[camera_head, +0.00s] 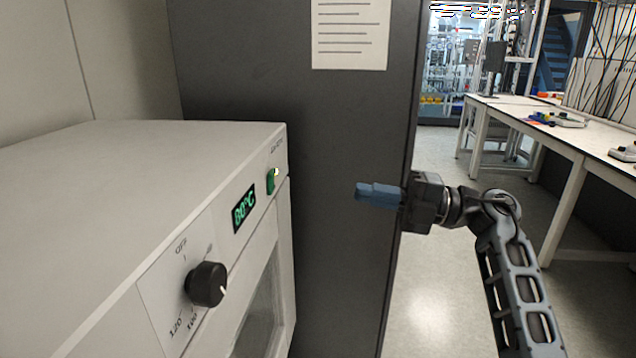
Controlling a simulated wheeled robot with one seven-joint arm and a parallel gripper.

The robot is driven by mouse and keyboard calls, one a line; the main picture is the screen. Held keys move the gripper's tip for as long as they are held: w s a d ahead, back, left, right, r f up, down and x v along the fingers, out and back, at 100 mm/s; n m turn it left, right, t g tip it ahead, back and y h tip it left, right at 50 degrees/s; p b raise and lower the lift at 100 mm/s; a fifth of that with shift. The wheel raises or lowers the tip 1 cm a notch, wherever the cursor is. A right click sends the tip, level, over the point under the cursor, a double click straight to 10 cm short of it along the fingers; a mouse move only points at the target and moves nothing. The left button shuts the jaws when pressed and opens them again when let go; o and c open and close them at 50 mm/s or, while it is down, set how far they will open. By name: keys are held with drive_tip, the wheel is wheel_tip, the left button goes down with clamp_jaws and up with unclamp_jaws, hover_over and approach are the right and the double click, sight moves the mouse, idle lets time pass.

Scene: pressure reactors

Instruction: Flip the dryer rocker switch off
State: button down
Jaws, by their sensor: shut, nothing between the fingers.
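The dryer (120,190) is a white box at the left, its front panel facing right. Its green rocker switch (271,181) sits near the far end of the panel and looks lit. Beside it, a display (243,208) reads 80°C in green. A black knob (206,284) is on the nearer part of the panel. My gripper (360,191) is shut and empty, with blue-grey fingers pointing left. In the picture it is to the right of the switch, at about the same height and apart from the dryer.
A dark grey cabinet (240,60) with a white printed sheet (350,35) stands behind the dryer and gripper. White lab benches (560,140) with small items are at the right. The grey floor (430,290) between is open.

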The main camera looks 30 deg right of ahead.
sight(274, 177)
drive_tip(key=p+x, duration=0.2)
drive_tip(key=x, duration=1.1)
drive_tip(key=shift+w+a+p, duration=0.15)
drive_tip(key=shift+a+p, duration=0.15)
drive_tip(key=shift+p, duration=0.05)
